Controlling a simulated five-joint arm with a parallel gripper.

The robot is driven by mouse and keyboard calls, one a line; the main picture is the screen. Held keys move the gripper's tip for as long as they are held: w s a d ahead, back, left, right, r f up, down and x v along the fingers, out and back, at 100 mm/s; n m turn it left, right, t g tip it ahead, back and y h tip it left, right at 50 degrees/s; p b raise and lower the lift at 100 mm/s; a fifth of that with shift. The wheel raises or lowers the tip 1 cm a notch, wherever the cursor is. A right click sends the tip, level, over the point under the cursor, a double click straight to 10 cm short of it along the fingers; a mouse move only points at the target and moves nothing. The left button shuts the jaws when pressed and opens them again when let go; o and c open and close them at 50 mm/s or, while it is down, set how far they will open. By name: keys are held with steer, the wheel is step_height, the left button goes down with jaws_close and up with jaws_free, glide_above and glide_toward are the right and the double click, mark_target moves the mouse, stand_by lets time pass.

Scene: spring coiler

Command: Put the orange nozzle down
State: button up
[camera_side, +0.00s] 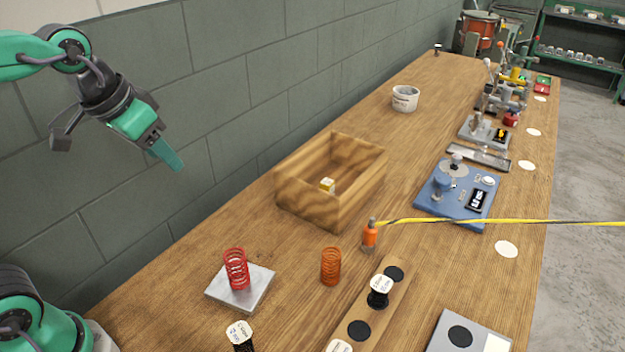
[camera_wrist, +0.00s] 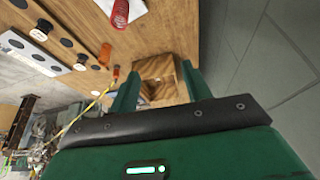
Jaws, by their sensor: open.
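The orange nozzle (camera_side: 370,236) stands upright on the wooden bench near the front corner of the wooden box (camera_side: 308,197). A yellow-and-dark hose (camera_side: 500,221) runs from its top out to the right. My gripper (camera_side: 174,160) is high at the upper left, in front of the block wall, well away from the nozzle and empty. In the wrist view my gripper (camera_wrist: 160,88) shows two green fingers apart, with the box visible between them. The nozzle (camera_wrist: 116,73) appears there left of the fingers.
A red spring (camera_side: 236,269) stands on a metal plate, and an orange spring (camera_side: 331,266) stands near the nozzle. A wooden strip (camera_side: 370,305) holds a black spool (camera_side: 379,291). A blue device (camera_side: 456,190) is at right. The box holds a small yellowish block (camera_side: 327,185).

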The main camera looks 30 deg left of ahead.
steer(key=s+a+f, duration=0.2)
steer(key=s+f, duration=0.2)
steer(key=s, duration=0.2)
steer(key=shift+s+n+t, duration=0.15)
steer(key=shift+n+t, duration=0.25)
steer(key=shift+w+r, duration=0.2)
steer(key=c, duration=1)
steer(key=shift+w+d+r, duration=0.1)
steer(key=shift+w, duration=0.2)
jaws_close()
steer(key=w+d+m+g, duration=0.1)
steer(key=w+d+g, duration=0.1)
steer(key=w+d, duration=0.45)
steer(key=w+d+m+g, duration=0.1)
steer(key=w+d+m, duration=0.15)
steer(key=w, duration=0.75)
steer(key=w+d+f+m+g, duration=0.1)
steer(key=w+d+f, duration=0.4)
steer(key=d+f, duration=0.2)
steer(key=w+d+f+m+g, duration=0.1)
steer(key=w+d+f, duration=0.3)
steer(key=d+f, duration=0.4)
steer(key=shift+w+d+g, duration=0.3)
steer(key=shift+w+d, duration=0.05)
